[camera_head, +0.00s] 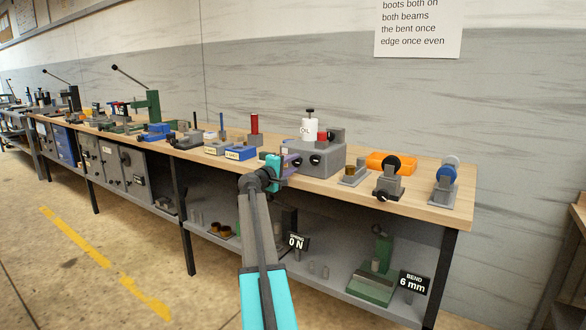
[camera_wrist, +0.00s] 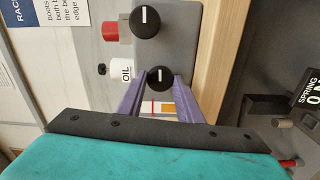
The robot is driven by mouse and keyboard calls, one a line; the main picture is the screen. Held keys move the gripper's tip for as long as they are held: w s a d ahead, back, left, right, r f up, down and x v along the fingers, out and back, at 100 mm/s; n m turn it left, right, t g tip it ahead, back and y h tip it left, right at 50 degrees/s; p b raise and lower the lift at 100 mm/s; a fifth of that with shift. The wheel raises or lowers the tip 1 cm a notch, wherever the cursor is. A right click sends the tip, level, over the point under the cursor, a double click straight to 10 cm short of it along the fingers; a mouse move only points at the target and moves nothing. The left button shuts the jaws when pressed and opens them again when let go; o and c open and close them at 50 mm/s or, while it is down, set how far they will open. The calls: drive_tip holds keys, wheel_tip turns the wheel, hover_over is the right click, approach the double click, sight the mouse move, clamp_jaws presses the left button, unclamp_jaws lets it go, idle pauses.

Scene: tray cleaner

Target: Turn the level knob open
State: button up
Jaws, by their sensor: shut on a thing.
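A grey box (camera_head: 322,172) with two black knobs stands on the bench in the head view. In the wrist view my gripper's purple fingers (camera_wrist: 160,84) are shut on the nearer black knob (camera_wrist: 160,77), one finger on each side. Its white mark points along the finger direction. The second knob (camera_wrist: 146,22) sits farther off and is free. A small window (camera_wrist: 159,108) with a red line and an orange part shows between the fingers. No label tells which knob is the level knob. In the head view my gripper (camera_head: 290,163) reaches the box's left front.
An orange part (camera_head: 390,162) and small fixtures stand to the right. Blue and grey blocks (camera_head: 238,152) stand to the left. A lower shelf (camera_head: 330,285) holds several small parts.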

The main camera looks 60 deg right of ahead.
drive_tip(key=shift+f, duration=0.2)
drive_tip(key=o, duration=1)
drive_tip(key=shift+r, duration=0.1)
drive_tip(key=shift+o, duration=0.2)
drive_tip(key=shift+a, duration=0.15)
drive_tip(key=a+p, duration=0.1)
drive_tip(key=a, duration=1.2)
drive_tip(key=shift+a, duration=0.35)
drive_tip(key=shift+w, duration=0.1)
